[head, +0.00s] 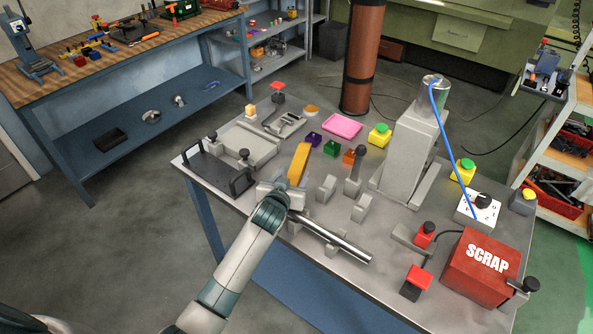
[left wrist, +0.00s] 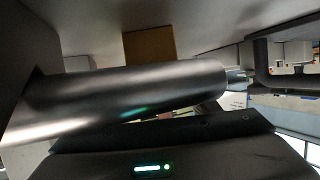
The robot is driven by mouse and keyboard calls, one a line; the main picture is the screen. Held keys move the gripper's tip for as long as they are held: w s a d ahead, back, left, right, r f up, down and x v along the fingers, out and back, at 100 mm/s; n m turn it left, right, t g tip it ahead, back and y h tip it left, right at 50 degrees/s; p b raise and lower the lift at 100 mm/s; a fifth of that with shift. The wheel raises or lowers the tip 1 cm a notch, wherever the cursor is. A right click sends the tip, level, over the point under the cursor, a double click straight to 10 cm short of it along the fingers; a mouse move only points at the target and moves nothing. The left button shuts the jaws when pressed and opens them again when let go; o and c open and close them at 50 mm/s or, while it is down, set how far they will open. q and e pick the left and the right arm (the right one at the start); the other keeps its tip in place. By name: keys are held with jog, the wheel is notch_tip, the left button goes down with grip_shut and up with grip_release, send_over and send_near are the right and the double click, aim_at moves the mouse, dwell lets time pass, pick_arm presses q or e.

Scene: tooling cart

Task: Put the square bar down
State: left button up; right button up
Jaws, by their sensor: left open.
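A yellow-brown, flat-sided bar (head: 299,163), the one thing here that looks like a square bar, shows just beyond my left gripper (head: 283,189) in the head view. A brown, square-edged face (left wrist: 149,45) in the left wrist view may be the same bar. My left gripper is open, low over the cart's front part; its fingers are mostly hidden by the wrist. A round, shiny metal bar (head: 335,240) slants from beside the gripper to the lower right on grey supports. It crosses close in the left wrist view (left wrist: 130,95). My right gripper is not in view.
The grey cart top (head: 305,225) holds several grey blocks, a black-handled tray (head: 215,167), a tall grey stand (head: 408,150) with a metal cylinder, and a red SCRAP box (head: 482,268). Small coloured bins and a pink tray (head: 342,126) lie behind the bar.

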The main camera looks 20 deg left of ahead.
aim_at(295, 170)
pick_arm(q)
jog(key=shift+p+x, duration=0.45)
jog(key=shift+x, duration=1.35)
jog(key=shift+r, duration=0.1)
grip_shut()
jog(key=shift+w+r, duration=0.15)
jog(key=shift+r, duration=0.05)
